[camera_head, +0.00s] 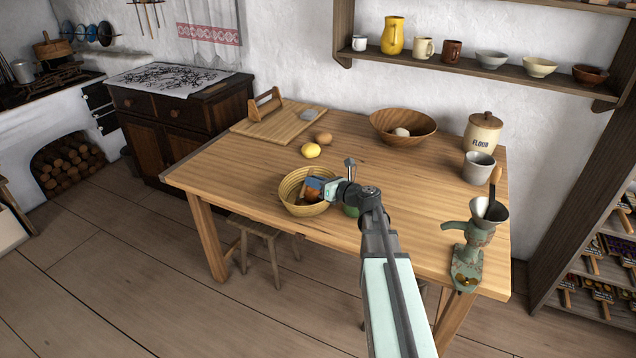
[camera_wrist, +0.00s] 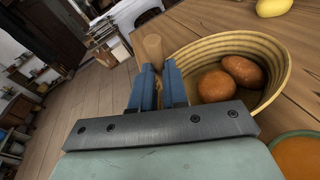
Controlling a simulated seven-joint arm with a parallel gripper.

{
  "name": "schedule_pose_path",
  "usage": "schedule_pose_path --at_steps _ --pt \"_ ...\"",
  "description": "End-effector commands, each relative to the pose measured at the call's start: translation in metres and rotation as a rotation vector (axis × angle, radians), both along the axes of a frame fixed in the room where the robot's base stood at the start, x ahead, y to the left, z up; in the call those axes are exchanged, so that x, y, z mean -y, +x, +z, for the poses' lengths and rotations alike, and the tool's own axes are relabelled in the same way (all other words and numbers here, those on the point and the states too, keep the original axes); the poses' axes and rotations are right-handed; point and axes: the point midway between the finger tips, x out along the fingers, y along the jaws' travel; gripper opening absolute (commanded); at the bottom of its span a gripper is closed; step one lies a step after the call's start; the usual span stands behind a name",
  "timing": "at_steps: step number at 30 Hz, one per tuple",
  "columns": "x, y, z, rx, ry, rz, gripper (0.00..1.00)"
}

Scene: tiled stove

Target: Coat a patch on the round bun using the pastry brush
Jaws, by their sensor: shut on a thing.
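My gripper (camera_wrist: 160,75) is at the near side of the woven basket (camera_wrist: 225,42); its blue fingers are shut on a wooden handle (camera_wrist: 152,46), seemingly the pastry brush. The bristles are hidden. Two brown buns lie in the basket in the wrist view: a rounder one (camera_wrist: 215,86) and a longer one (camera_wrist: 243,71). The handle is to the left of them. In the head view my gripper (camera_head: 315,186) is over the basket (camera_head: 302,209) and hides part of its inside. A green-rimmed bowl of orange liquid (camera_wrist: 298,157) stands beside the basket, mostly hidden by my arm in the head view.
A lemon (camera_head: 311,150) and a brown egg-like thing (camera_head: 323,139) lie behind the basket. A cutting board (camera_head: 262,128) is at the back left. A wooden bowl (camera_head: 385,131), flour crock (camera_head: 483,125), grey cup (camera_head: 478,170) and grinder (camera_head: 470,258) stand right. The table's left is clear.

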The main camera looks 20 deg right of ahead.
Motion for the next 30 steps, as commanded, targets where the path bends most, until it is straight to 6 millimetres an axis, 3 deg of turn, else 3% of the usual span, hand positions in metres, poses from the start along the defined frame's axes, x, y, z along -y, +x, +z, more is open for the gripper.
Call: schedule_pose_path --at_steps 30 --pt "0.035 0.033 -0.001 0.001 0.000 -0.001 0.00"
